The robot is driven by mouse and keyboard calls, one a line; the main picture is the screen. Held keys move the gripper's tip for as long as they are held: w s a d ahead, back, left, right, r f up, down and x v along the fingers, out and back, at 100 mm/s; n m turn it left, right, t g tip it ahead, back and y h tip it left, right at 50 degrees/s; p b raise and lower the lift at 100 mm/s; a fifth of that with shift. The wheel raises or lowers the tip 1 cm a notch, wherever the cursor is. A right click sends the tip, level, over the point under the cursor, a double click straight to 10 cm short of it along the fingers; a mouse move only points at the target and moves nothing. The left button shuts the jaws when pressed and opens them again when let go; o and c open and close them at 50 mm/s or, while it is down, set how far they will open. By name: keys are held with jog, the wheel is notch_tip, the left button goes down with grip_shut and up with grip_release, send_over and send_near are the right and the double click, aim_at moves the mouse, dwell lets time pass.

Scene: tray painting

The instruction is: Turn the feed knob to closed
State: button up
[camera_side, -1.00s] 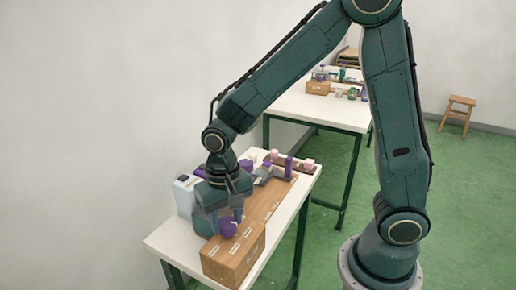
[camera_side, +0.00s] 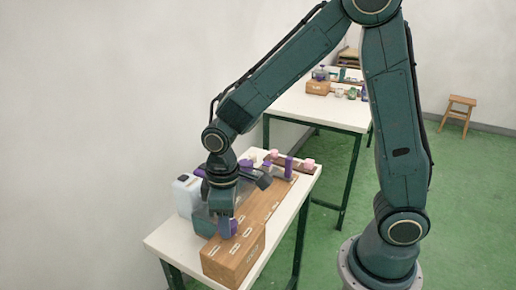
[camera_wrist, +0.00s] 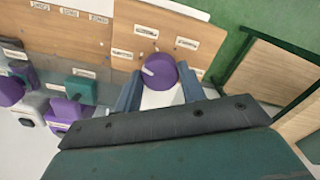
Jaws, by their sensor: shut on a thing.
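The feed knob is a round purple knob (camera_wrist: 162,70) on a brown wooden box (camera_side: 235,258). In the wrist view a white mark shows on the knob's left side. Small white labels stand around it, such as one above it (camera_wrist: 146,31) and one at its upper right (camera_wrist: 187,43); their words are too small to read surely. My gripper (camera_wrist: 160,82) is shut on the knob, with one grey finger on each side. In the side view my gripper (camera_side: 228,222) reaches down to the box, and the knob is mostly hidden.
Purple and teal parts (camera_wrist: 80,88) lie left of the box in the wrist view. The white table (camera_side: 165,238) has a bare front-left corner. A second table (camera_side: 320,112) stands behind.

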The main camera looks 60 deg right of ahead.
jog(key=shift+n, duration=1.7)
jog(key=o, duration=1)
jog(key=shift+r, duration=0.1)
notch_tip(320, 180, up, 14)
jog(key=shift+f, duration=0.15)
